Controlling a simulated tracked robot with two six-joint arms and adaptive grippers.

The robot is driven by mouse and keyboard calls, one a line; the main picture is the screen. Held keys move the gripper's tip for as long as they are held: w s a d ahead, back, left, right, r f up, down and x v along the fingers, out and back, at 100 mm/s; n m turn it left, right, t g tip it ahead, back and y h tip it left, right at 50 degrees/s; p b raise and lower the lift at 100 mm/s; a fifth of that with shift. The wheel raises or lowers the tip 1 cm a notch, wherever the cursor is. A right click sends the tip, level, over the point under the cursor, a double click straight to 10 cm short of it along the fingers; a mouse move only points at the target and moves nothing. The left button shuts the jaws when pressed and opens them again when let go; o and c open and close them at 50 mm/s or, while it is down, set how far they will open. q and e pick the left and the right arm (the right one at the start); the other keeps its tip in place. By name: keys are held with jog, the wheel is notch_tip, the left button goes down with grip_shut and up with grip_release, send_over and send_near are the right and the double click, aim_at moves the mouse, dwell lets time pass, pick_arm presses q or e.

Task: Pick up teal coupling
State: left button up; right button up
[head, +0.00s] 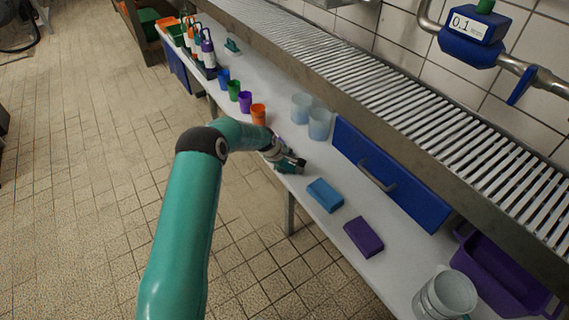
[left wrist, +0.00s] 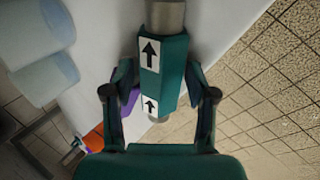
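The teal coupling (left wrist: 172,72) is a dark teal faceted body with grey ends and white labels with black arrows. In the left wrist view it lies between the two fingers of my left gripper (left wrist: 161,75), whose tips press close on both sides of it. In the head view my left gripper (head: 280,157) is at the front edge of the white table, with the coupling (head: 285,168) partly hidden by it. I cannot tell whether the coupling touches the table. My right gripper is in neither view.
On the white table (head: 403,280), a blue block (head: 325,195) and a purple block (head: 363,237) lie to the right. An orange cup (head: 258,114) and two translucent cups (head: 319,124) stand behind the gripper. A blue drawer front (head: 390,175) stands at the back. Tiled floor lies left.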

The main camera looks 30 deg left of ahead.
pick_arm(q)
jog(key=c, duration=1.1)
grip_shut()
jog(key=shift+r, duration=0.1)
